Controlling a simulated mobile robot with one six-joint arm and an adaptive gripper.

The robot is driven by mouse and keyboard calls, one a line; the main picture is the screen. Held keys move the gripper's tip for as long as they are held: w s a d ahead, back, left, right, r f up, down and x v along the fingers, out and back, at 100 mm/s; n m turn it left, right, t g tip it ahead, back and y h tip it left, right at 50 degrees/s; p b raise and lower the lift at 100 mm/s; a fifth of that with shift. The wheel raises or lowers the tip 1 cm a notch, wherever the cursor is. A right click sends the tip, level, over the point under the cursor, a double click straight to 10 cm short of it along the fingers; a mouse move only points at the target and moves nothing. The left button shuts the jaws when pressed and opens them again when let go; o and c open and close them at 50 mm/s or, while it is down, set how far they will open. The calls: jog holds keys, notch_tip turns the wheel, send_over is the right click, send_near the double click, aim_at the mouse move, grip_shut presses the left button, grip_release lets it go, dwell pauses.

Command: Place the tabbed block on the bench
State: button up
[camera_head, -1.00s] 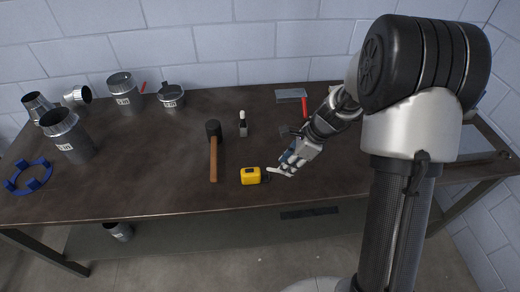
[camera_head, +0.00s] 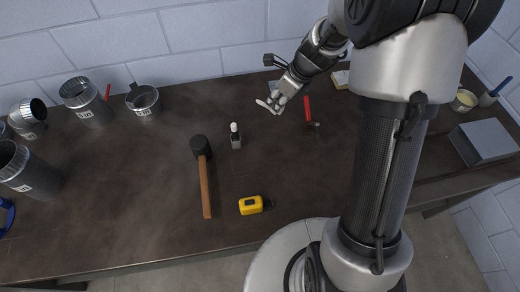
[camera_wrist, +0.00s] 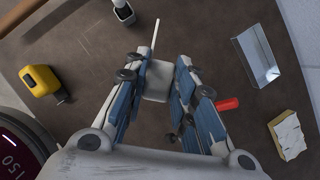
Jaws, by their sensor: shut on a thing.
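The tabbed block is a small whitish block with a thin tab sticking out. In the wrist view the block (camera_wrist: 157,84) sits between the blue-padded fingers of my gripper (camera_wrist: 163,92), which is shut on it; the tab points up in the picture. In the head view my gripper (camera_head: 274,101) is over the back part of the bench, with the block's pale tab (camera_head: 266,106) pointing left. The dark brown bench (camera_head: 150,190) lies below. The block appears to be held above the bench; the exact gap cannot be told.
A small white-capped bottle (camera_head: 236,137) stands left of my gripper, a red-handled tool (camera_head: 307,112) right. A mallet (camera_head: 205,175) and yellow tape measure (camera_head: 250,205) lie nearer the front. Duct pieces (camera_head: 85,102) stand at left, a metal box (camera_head: 484,141) at right. The mid-bench has bare room.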

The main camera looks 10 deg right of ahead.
jog(key=f+b, duration=0.4)
jog(key=f, duration=0.5)
jog(key=f+b, duration=0.4)
jog(key=f, duration=0.6)
jog(key=shift+s+f+b, duration=0.2)
jog(key=shift+f+b, duration=0.05)
jog(key=shift+b, duration=0.1)
jog(key=shift+f, duration=0.1)
jog(key=o, duration=1.1)
jog(key=shift+c, duration=0.2)
